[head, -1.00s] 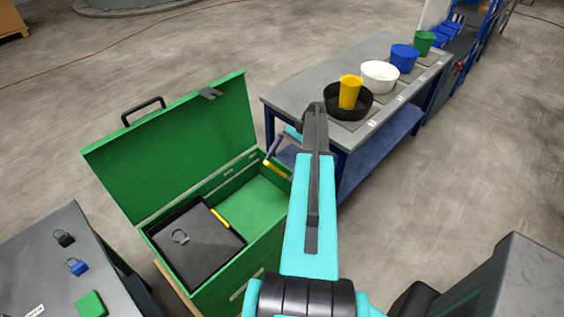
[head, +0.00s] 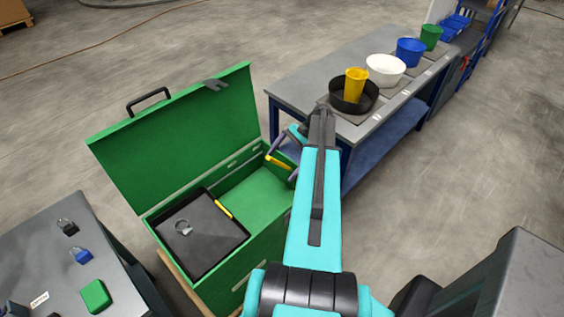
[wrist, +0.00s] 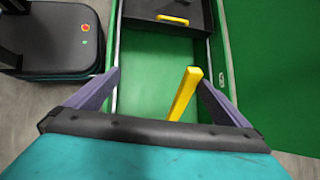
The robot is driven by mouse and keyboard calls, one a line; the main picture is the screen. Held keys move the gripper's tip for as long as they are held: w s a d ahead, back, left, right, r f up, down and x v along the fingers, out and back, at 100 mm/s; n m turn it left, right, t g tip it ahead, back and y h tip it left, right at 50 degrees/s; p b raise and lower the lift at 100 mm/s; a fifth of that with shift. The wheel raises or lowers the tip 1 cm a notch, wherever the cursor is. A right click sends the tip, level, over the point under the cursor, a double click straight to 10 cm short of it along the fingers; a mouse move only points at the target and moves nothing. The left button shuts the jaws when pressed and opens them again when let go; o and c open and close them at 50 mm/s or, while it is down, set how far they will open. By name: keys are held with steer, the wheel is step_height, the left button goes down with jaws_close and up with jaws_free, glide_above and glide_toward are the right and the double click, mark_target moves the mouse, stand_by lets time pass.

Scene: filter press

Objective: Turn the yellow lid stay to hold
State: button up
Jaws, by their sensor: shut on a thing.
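The yellow lid stay (head: 279,163) is a short bar at the right end of the open green box (head: 262,238). In the wrist view the stay (wrist: 184,95) stands slanted between my two grey-purple fingers, close to the right one. My gripper (head: 285,158) is at the stay and shut on it; the fingers also show in the wrist view (wrist: 159,73). The left finger looks apart from the bar in that picture. The green lid (head: 185,135) stands raised, leaning back. The stay's lower end is partly hidden by the gripper.
A black tray (head: 205,245) with a grey shackle and yellow handle sits in the box's left part. A grey bench (head: 315,75) with bins stands behind right. A grey table (head: 45,255) with padlocks is at the front left. Open floor lies right.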

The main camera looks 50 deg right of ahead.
steer(key=s+a+r+g+y, duration=0.2)
steer(key=s+a, duration=0.1)
steer(key=s, duration=0.3)
steer(key=shift+s+a+r+n+g, duration=0.2)
steer(key=shift+s+a+n+g, duration=0.1)
steer(key=shift+a+n, duration=0.1)
steer(key=w+d+t+h+p, duration=0.1)
steer(key=w+d+t+h, duration=0.1)
steer(key=w+d, duration=0.3)
steer(key=shift+w+r+m+t, duration=0.15)
steer(key=shift+w+m+t, duration=0.1)
steer(key=shift+m+t, duration=0.05)
steer(key=shift+d+r, duration=0.15)
steer(key=shift+d, duration=0.05)
steer(key=shift+c, duration=1.2)
steer(key=shift+s+r+p, duration=0.1)
steer(key=shift+r+p, duration=0.2)
steer(key=c, duration=0.9)
steer(key=shift+d+r, duration=1.1)
steer(key=shift+r, duration=0.65)
steer(key=shift+d+r, duration=1.1)
steer(key=shift+r, duration=0.6)
steer(key=shift+d+r, duration=1.1)
steer(key=shift+r, duration=0.65)
